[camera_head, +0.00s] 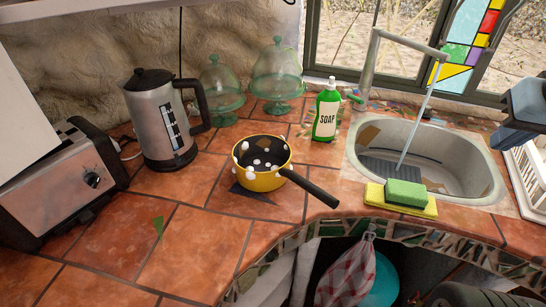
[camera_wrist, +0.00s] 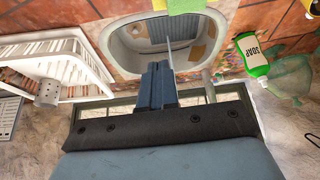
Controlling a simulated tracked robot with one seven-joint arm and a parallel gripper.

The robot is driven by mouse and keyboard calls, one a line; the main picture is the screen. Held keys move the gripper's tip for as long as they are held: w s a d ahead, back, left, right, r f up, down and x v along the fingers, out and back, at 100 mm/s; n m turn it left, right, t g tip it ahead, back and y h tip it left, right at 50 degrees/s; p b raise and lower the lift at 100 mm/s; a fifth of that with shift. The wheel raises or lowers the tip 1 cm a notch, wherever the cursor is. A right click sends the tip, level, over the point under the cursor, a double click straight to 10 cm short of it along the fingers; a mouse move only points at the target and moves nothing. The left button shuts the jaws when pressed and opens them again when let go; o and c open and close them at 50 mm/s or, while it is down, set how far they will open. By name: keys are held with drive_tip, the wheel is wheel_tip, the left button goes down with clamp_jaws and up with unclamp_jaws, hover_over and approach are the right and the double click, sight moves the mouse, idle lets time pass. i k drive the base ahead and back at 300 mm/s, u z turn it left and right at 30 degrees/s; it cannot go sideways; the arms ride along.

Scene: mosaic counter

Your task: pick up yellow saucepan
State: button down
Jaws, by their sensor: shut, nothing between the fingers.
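The yellow saucepan (camera_head: 262,182) stands upright on the tiled counter in the middle of the head view. Its inside is dark, with several white ball-like spots in it and around its rim. Its black handle (camera_head: 311,188) points to the lower right, towards the counter's front edge. My gripper (camera_wrist: 157,68) is shut and empty in the wrist view, over the sink side. In the head view, part of my gripper (camera_head: 508,128) shows at the right edge, far from the saucepan.
A kettle (camera_head: 160,125) and toaster (camera_head: 70,180) stand left of the saucepan; glass domes (camera_head: 276,75) and a soap bottle (camera_head: 326,112) stand behind. Right are a sponge (camera_head: 406,193), sink (camera_head: 480,183) and white rack (camera_head: 527,172). Front-left tiles are mostly clear.

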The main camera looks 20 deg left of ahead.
sight(262, 163)
drive_tip(key=u, duration=0.9)
drive_tip(key=k, duration=0.9)
drive_tip(key=u, duration=0.2)
